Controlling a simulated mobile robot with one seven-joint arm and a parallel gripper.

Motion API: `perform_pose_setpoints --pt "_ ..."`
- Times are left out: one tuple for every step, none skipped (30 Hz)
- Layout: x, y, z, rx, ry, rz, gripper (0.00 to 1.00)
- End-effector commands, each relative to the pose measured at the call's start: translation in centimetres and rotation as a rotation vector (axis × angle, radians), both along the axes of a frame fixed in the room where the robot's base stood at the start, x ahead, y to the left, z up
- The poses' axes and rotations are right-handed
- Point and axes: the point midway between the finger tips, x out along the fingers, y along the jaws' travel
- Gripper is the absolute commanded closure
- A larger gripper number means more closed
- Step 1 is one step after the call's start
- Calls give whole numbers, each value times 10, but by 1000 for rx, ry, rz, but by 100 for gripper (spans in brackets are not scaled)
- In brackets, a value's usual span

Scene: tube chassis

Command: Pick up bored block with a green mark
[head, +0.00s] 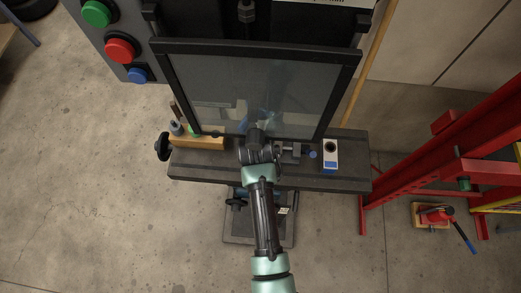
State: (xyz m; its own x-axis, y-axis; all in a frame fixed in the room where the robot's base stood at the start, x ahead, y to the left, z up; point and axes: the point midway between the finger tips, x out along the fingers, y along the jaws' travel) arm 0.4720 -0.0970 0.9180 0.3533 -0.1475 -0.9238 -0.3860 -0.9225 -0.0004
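A white bored block (330,156) stands upright on the right part of the dark machine table (345,180). It has a dark round hole, and the mark near its bottom looks blue. A small green patch (194,130) shows at the left end of the table, by the guard's lower left corner; I cannot tell what it belongs to. My gripper (257,139) is over the middle of the table, at the guard's lower edge, left of the white block and apart from it. My wrist hides its fingers, so its opening and anything in it cannot be made out.
A framed clear guard (255,90) stands over the table's back. A tan wooden piece (205,143) with small tools lies at left, beside a black handwheel (162,146). Grey metal hardware (290,153) sits right of my wrist. A red frame (445,155) stands at right.

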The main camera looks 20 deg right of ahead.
Motion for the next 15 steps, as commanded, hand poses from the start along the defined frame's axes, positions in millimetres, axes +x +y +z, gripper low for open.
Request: perform_pose_setpoints --pt "0 0 0 0 0 0 15" --pt "0 0 0 0 0 0 15" --pt "0 0 0 0 0 0 15" --pt "0 0 0 0 0 0 15" --pt "0 0 0 0 0 0 20" --pt "0 0 0 0 0 0 28" --pt "0 0 0 0 0 0 33" --pt "0 0 0 0 0 0 38" --pt "0 0 0 0 0 0 46" --pt "0 0 0 0 0 0 51" --pt "0 0 0 0 0 0 56" --pt "0 0 0 0 0 0 64" --pt "0 0 0 0 0 0 69" --pt "0 0 0 0 0 0 74" --pt "0 0 0 0 0 0 82"
